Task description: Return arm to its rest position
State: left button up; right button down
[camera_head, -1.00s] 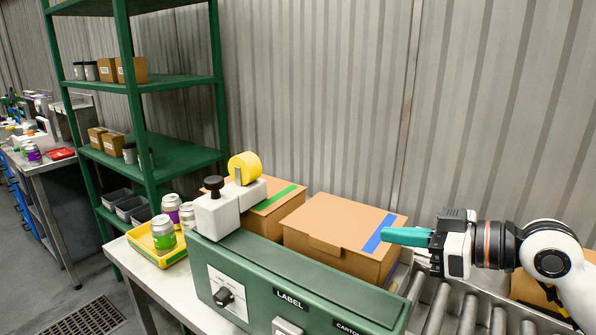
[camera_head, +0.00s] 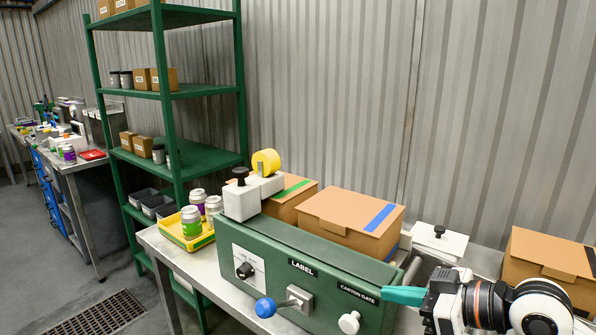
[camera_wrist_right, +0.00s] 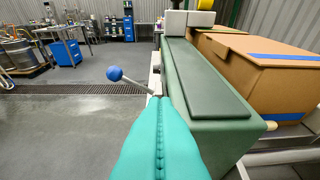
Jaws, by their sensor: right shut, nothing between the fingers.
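My right gripper (camera_head: 404,295) has teal fingers pressed together and nothing between them. It is at the lower right of the head view, at the right end of the green label machine (camera_head: 330,262). Its closed teal fingers (camera_wrist_right: 160,140) fill the lower middle of the right wrist view, with the machine's green top just to their right. A blue-knobbed lever (camera_head: 266,307) sticks out of the machine's front, and it also shows left of the fingers in the wrist view (camera_wrist_right: 115,74). My left gripper is not in view.
Closed cartons with a blue stripe (camera_head: 350,220) and a green stripe (camera_head: 284,203) stand behind the machine. Another carton (camera_head: 540,258) is at the right. A yellow tray (camera_head: 178,236) with cans sits left. A green shelf (camera_head: 205,160) stands behind. The floor in front is clear.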

jog(key=s+f+m+h, duration=0.1)
jog(key=s+f, duration=0.2)
jog(key=f, duration=0.3)
jog(key=s+a+f+m+g+h, duration=0.1)
jog(key=s+f+h, duration=0.1)
jog(key=f, duration=0.4)
jog(key=s+f+m+h, duration=0.1)
jog(key=s+f, duration=0.2)
jog(key=f, duration=0.3)
jog(key=s+d+f+m+g+h, duration=0.2)
jog(key=s+d+f+m+h, duration=0.1)
jog(key=s+f, duration=0.4)
jog(key=s+d+f+m+g+h, duration=0.2)
jog(key=s+f+m+h, duration=0.15)
jog(key=s, duration=0.65)
notch_tip(320, 180, down, 25)
jog(key=n+g, duration=0.1)
jog(key=s+d+f+g, duration=0.1)
jog(key=s+d+f, duration=0.2)
jog(key=s+f, duration=1.4)
jog(key=shift+d+f+g, duration=0.15)
jog(key=shift+f+g, duration=0.15)
jog(key=shift+f, duration=0.2)
